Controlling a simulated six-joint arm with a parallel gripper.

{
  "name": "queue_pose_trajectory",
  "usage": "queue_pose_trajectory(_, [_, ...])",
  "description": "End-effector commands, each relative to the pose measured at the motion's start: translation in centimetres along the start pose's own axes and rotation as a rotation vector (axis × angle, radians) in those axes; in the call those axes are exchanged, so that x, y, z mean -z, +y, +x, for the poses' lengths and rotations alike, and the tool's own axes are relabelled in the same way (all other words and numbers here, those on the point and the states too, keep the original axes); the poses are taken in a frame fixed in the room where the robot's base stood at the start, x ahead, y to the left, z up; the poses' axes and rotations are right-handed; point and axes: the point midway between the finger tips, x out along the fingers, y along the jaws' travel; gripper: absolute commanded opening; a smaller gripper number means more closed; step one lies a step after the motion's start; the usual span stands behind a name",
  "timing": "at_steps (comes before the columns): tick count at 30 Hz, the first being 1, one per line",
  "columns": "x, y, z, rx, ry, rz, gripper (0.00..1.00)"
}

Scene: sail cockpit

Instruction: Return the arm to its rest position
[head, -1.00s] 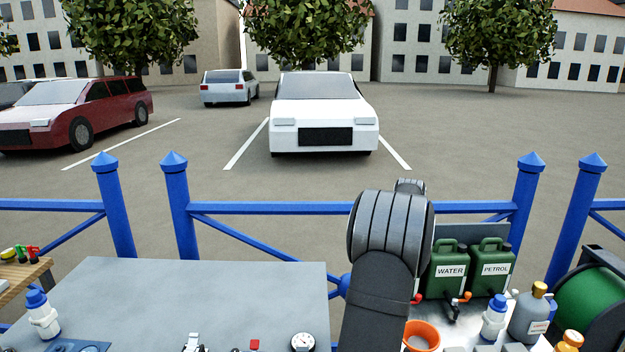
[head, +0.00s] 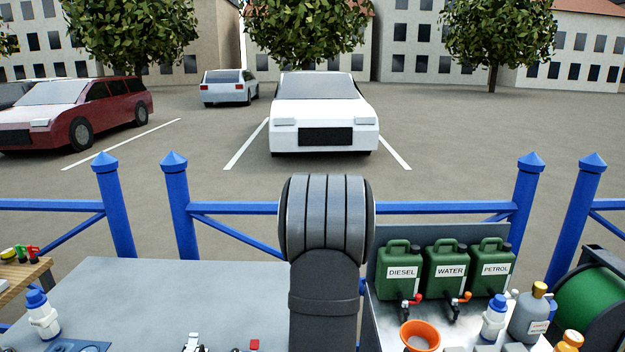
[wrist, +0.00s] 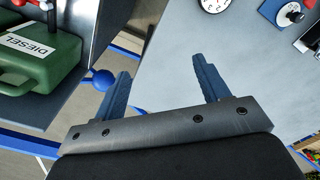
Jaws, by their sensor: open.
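My gripper (wrist: 163,88) shows in the wrist view with its two blue fingers spread apart and nothing between them. It hangs over the gap beside the grey table (wrist: 190,50), with the green diesel can (wrist: 40,55) to the left of it. In the head view my arm stands upright near the middle, in front of the blue fence, and hides the right part of the grey table (head: 200,290). The gripper itself is not visible in the head view.
Diesel (head: 401,270), water (head: 448,268) and petrol (head: 491,266) cans stand right of my arm. An orange funnel (head: 420,334) and bottles sit in front of them. A round gauge (wrist: 214,4) lies on the table. The table's left part is mostly bare.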

Motion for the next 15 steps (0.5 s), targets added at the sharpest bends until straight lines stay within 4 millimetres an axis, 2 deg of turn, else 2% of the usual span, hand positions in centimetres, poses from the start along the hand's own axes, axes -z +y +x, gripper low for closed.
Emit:
queue_pose_trajectory(1, [0.5, -1.0, -0.1, 0.0, 0.0, -0.019, 0.68])
queue_pose_trajectory(6, [1.7, -3.6, -0.3, 0.001, -0.001, -0.068, 0.68])
queue_pose_trajectory(15, [2.6, -5.8, -0.4, 0.0, 0.0, -0.107, 0.68])
